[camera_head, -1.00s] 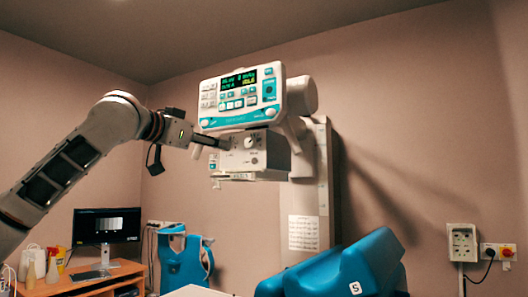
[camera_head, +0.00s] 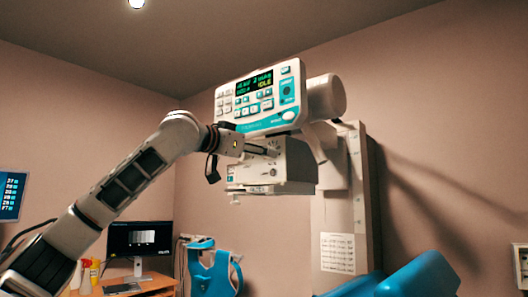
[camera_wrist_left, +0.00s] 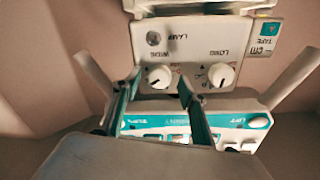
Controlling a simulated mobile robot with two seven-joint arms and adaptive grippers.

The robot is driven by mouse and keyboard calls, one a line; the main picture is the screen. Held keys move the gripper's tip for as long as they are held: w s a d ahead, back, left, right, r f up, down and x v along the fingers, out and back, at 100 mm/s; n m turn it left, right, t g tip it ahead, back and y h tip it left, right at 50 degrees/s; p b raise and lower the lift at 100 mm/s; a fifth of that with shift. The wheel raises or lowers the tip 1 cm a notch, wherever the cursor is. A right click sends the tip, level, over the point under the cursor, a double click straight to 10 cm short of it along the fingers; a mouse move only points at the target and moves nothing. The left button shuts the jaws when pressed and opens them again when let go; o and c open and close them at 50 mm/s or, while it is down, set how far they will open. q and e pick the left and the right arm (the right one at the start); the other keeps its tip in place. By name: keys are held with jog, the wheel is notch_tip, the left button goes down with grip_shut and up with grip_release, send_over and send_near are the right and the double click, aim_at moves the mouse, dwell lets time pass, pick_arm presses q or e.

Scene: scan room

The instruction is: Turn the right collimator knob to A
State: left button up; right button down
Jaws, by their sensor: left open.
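The collimator box (camera_head: 290,165) hangs under the blue-and-white control console. In the left wrist view its front panel (camera_wrist_left: 195,50) appears upside down, with two white knobs. One knob (camera_wrist_left: 160,76), on the left there and so the right one on the upright box, stands between my left gripper's fingertips. The other knob (camera_wrist_left: 221,75) is outside the fingers, to the right there. My left gripper (camera_head: 275,152) is open, in front of the panel; the fingers (camera_wrist_left: 160,78) show a gap on both sides of the knob. Contact cannot be told. My right gripper is not in view.
The control console (camera_head: 260,98) sits directly above my left gripper. A grey column (camera_head: 343,200) stands behind at right. A blue chair or cushion (camera_head: 420,280) is at lower right, and a desk with a monitor (camera_head: 139,238) at lower left.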

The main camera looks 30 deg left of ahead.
pick_arm(q)
jog(key=shift+w, duration=0.85)
jog(key=c, duration=1.1)
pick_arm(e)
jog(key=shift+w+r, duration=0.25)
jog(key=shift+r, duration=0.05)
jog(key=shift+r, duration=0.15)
pick_arm(q)
jog(key=shift+d+n+t+y+p, duration=0.15)
jog(key=shift+n+p, duration=1.05)
jog(key=shift+n, duration=2.65)
jog(key=shift+n+t+y+p, duration=0.15)
jog(key=shift+n+p, duration=1.05)
jog(key=shift+n, duration=2.65)
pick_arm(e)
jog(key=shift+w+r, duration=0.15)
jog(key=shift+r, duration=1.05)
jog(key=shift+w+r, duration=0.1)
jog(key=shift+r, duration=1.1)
pick_arm(q)
jog(key=shift+n, duration=0.3)
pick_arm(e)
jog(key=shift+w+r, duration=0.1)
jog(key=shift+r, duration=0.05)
